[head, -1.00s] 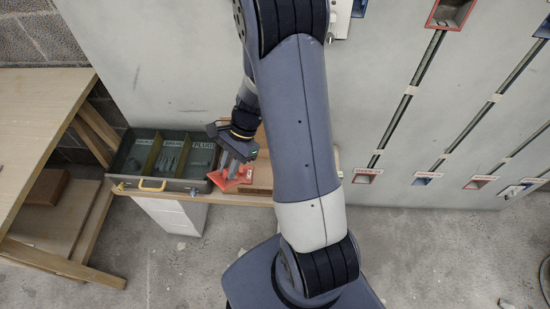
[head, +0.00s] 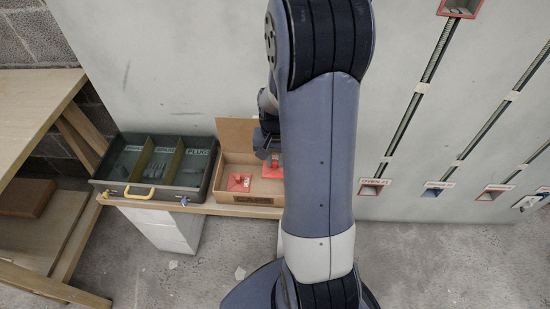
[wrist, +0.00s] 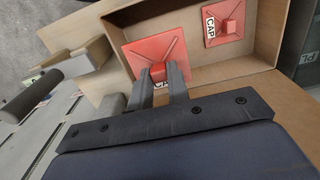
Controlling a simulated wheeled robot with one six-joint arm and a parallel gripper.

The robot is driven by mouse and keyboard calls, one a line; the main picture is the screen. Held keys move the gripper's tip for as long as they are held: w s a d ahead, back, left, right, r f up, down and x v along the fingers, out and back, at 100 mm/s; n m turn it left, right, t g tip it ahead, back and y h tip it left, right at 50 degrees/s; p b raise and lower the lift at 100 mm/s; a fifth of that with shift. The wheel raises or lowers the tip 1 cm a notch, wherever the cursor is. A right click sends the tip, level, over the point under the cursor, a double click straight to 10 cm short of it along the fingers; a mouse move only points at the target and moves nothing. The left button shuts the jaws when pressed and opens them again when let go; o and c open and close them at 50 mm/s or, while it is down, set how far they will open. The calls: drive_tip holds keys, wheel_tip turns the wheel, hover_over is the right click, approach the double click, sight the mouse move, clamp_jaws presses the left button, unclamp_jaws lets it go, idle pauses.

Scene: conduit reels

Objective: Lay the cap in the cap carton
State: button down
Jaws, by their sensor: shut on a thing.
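The cap carton (head: 222,135) is an open brown box with a raised back flap and a "CAPS" label, standing on the bench. My gripper (wrist: 164,77) is shut on the square knob of a red cap (wrist: 147,52). In the head view this cap (head: 273,171) shows inside the carton's right half, partly hidden by my arm. It looks roughly flat; I cannot tell whether it touches the carton floor. A second red cap (wrist: 212,32), with a "CAP" label, lies apart from it in the carton; in the head view it is on the left (head: 239,182).
A dark green compartment case (head: 204,178) with a yellow handle stands directly left of the carton, holding small grey parts. A wooden table (head: 30,110) is at the far left. Wall channels with red and blue outlets (head: 374,187) are at the right.

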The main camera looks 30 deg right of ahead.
drive_tip(key=shift+f+b, duration=3.15)
drive_tip(key=shift+f, duration=1.05)
drive_tip(key=shift+f+b, duration=0.3)
drive_tip(key=shift+f, duration=0.15)
drive_tip(key=c, duration=1.3)
unclamp_jaws()
drive_tip(key=shift+r, duration=0.1)
wheel_tip(320, 180, up, 10)
drive_tip(key=p, duration=0.8)
wheel_tip(320, 180, down, 9)
drive_tip(key=b, duration=0.7)
drive_tip(key=shift+f, duration=0.2)
